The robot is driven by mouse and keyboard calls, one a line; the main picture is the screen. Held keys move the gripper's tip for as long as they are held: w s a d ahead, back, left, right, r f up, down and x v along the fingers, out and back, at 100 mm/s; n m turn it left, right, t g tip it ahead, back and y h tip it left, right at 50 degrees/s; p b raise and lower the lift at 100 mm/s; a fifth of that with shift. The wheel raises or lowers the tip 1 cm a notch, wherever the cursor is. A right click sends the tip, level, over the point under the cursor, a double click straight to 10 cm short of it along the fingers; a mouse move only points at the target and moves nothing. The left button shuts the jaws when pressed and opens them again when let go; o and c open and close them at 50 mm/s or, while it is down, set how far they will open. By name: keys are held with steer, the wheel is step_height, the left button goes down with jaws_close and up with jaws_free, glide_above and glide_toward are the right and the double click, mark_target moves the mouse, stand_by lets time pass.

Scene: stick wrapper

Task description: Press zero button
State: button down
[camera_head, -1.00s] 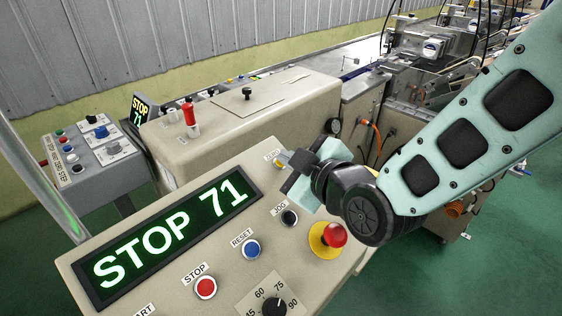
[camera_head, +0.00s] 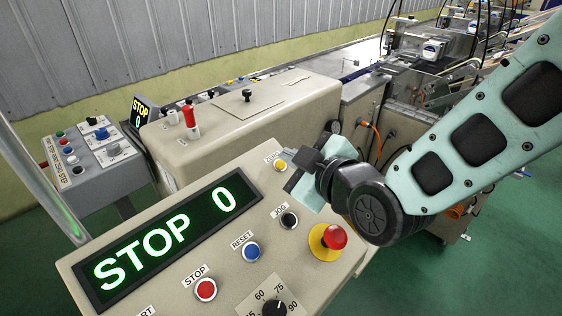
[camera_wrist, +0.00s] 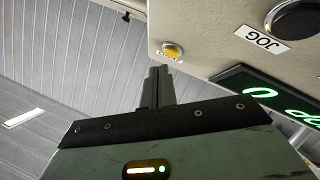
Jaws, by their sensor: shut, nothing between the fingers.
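The zero button is a small yellow button (camera_head: 281,166) with a silver rim at the upper right of the sloped control panel (camera_head: 225,268), beside its ZERO label. It also shows in the wrist view (camera_wrist: 172,51). My gripper (camera_head: 290,156) is shut and empty, with its tips just to the right of the button in the head view. In the wrist view the closed fingertips (camera_wrist: 159,70) are just below the button in the picture, with a small gap between them. The display (camera_head: 165,238) reads STOP 0.
A black JOG button (camera_head: 289,220), a blue RESET button (camera_head: 251,252), a red STOP button (camera_head: 205,289) and a red emergency mushroom (camera_head: 333,237) on a yellow base sit nearby on the panel. A beige machine housing (camera_head: 255,120) stands behind it.

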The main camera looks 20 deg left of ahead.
steer(key=shift+r, duration=0.1)
steer(key=r, duration=0.1)
steer(key=d+r+p, duration=0.1)
steer(key=s+d+r+p, duration=0.1)
steer(key=r, duration=0.1)
steer(key=shift+r, duration=0.1)
stand_by(0.4)
steer(key=shift+d, duration=0.15)
stand_by(0.5)
